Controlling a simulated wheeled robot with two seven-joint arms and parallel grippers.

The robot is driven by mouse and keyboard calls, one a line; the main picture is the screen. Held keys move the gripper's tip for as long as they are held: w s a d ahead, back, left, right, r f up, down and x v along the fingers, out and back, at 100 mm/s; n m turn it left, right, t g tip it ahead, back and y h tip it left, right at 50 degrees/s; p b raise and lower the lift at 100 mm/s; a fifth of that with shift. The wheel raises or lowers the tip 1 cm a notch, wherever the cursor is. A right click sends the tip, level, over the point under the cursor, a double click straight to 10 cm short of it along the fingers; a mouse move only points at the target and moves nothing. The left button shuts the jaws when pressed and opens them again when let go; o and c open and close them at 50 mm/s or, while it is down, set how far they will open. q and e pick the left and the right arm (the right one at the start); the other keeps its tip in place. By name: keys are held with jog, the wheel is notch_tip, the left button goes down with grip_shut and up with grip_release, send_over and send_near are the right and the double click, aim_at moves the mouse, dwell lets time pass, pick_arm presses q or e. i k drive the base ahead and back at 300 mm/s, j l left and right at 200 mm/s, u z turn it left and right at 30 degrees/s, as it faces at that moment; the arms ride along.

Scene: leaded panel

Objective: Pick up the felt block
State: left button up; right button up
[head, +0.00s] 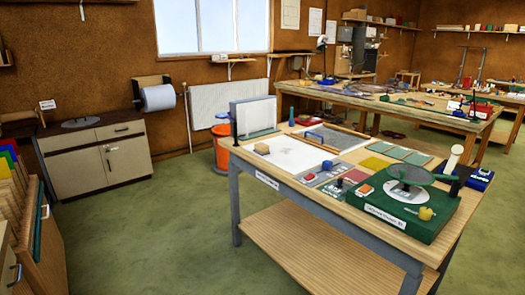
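A small tan block (262,149) sits near the left end of the nearer workbench (300,193), at the corner of a white sheet (290,155). It looks like the felt block, but it is too small to tell its material. A small yellow piece (425,213) lies on the green case at the bench's right end; I cannot tell what it is. Neither of my grippers is in the head view.
A low cabinet (95,155) is at left. Green floor (160,235) is clear between.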

aim_at(261, 149)
jog(key=i+j+z, duration=0.25)
jog(key=i+j, duration=0.55)
jog(key=i, duration=0.4)
jog(key=i+j+z, duration=0.2)
jog(key=i+j, duration=0.9)
jog(key=i+j+z, duration=0.25)
jog(key=i+j, duration=0.85)
jog(key=j, duration=0.15)
